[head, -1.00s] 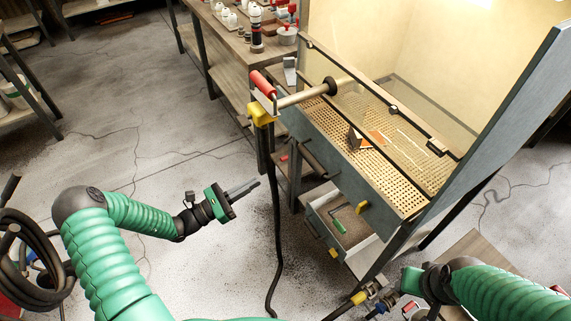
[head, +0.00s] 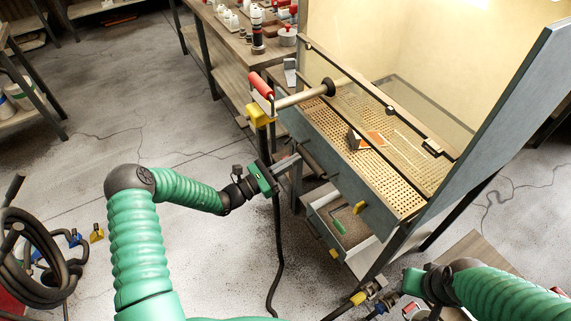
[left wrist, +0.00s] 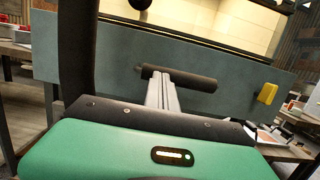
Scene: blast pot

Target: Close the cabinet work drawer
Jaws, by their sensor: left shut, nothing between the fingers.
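The cabinet has a grey-blue drawer front (head: 345,178) with a dark bar handle (head: 318,158) and a yellow latch. A perforated tray (head: 410,190) shows behind this front. A lower drawer (head: 345,228) stands pulled out beneath it, with a green-handled item inside. My left gripper (head: 297,156) is shut and empty, its fingertips at the bar handle; touching or apart I cannot tell. In the left wrist view the fingers (left wrist: 161,94) point at the handle (left wrist: 195,82) and the front (left wrist: 235,65).
A yellow-ended bar with a red grip (head: 261,84) juts out above the drawer front. A dark hose (head: 276,245) hangs down beside my left gripper. A workbench with bottles (head: 232,32) stands behind. Open floor (head: 180,125) lies to the left.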

